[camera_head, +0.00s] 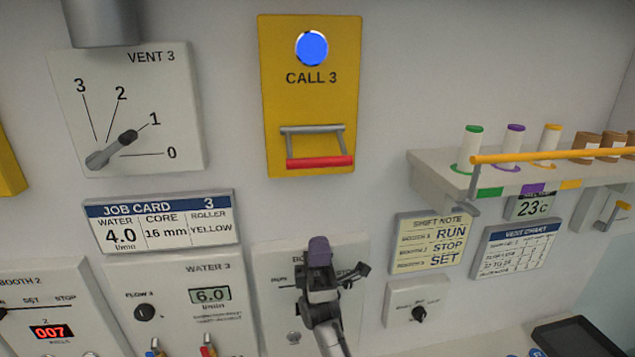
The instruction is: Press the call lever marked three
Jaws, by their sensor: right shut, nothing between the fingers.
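The yellow CALL 3 plate (281,110) is on the wall at upper centre. A round blue lamp (312,48) near its top looks lit. The call lever (320,163) is a red bar on a grey bracket at the bottom of the plate. My right gripper (319,250) is shut and empty, below the lever and apart from it in the picture. It hides part of a pale panel (272,262) behind it. My left gripper is not in view.
A VENT 3 dial (180,85) points near 1. A job card (163,222) and a WATER 3 panel (185,280) are at left. A shelf with a yellow rail (550,155) juts out at right. The wall around the lever is clear.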

